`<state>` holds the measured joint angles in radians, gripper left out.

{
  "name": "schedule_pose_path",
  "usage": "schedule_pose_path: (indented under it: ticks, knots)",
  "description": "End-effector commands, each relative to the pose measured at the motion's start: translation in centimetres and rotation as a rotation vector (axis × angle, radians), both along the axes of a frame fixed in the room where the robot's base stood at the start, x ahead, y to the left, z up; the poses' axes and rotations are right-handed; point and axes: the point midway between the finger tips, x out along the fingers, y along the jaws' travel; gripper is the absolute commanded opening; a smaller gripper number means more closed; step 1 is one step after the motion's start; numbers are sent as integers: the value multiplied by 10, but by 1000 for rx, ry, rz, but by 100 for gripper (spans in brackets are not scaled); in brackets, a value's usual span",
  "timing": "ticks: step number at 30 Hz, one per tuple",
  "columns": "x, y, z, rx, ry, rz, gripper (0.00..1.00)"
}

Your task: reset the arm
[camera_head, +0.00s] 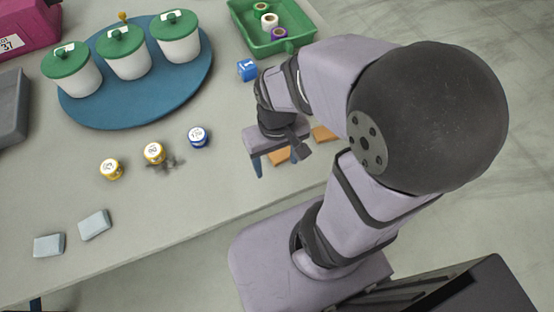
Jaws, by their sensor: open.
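My gripper (278,160) hangs over the right part of the grey table (215,225), with its jaws open. One blue finger shows at its left side, and nothing shows held between the fingers. Orange-brown flat pieces (324,134) lie on the table close beside and partly behind the gripper. My arm is bent, and its links hide part of the table's right side.
A blue round mat (138,112) carries three white pots with green lids. A green tray (279,48) holds spools. A blue cube (247,69), small jars (155,153) and two grey blocks (94,224) stand around. The front middle of the table is clear.

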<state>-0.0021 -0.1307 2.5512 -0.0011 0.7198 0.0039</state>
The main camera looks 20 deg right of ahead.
Motion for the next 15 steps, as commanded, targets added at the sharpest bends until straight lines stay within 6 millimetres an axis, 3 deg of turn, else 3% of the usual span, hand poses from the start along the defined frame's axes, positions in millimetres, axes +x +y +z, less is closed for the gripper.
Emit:
schedule_pose_path:
  ticks: [11, 15]
  knots:
    - [-3, -1, -1, 0, 1, 2, 63]
    - [-3, -1, 10, 0, 1, 2, 63]
